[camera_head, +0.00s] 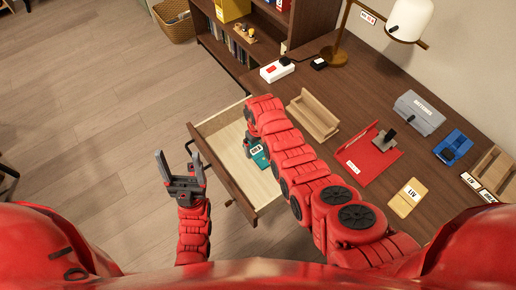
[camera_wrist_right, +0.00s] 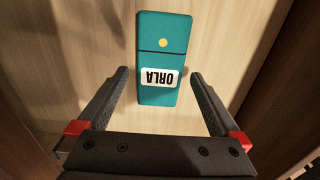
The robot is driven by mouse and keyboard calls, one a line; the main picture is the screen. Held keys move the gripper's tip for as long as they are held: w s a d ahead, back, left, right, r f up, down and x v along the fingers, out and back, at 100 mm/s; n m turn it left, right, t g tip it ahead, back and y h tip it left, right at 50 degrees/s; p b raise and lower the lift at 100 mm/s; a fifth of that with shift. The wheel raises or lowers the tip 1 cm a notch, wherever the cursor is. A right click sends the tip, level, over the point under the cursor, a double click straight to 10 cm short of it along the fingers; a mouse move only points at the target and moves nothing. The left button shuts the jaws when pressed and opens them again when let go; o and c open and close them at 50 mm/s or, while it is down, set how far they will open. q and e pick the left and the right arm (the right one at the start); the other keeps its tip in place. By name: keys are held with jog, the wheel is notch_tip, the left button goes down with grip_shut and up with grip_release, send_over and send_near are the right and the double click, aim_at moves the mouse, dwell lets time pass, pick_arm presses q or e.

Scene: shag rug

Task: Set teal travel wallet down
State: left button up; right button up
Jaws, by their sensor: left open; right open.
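The teal travel wallet (camera_wrist_right: 161,100) lies flat on the pale wooden drawer bottom, with a white ORLA label and a yellow dot. In the head view the wallet (camera_head: 258,157) is partly hidden by my right arm. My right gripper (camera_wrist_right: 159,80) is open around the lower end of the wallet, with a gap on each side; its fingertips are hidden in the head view. The open drawer (camera_head: 221,121) sticks out from the desk. My left gripper (camera_head: 181,163) is open and empty, left of the drawer, over the floor.
A bookshelf (camera_head: 221,52) stands behind. The floor at left is clear.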

aim_at(258, 152)
notch_tip(258, 152, up, 10)
jog(key=b, duration=0.1)
dwell(0.4)
jog(key=shift+s, duration=0.1)
jog(key=shift+f, duration=0.15)
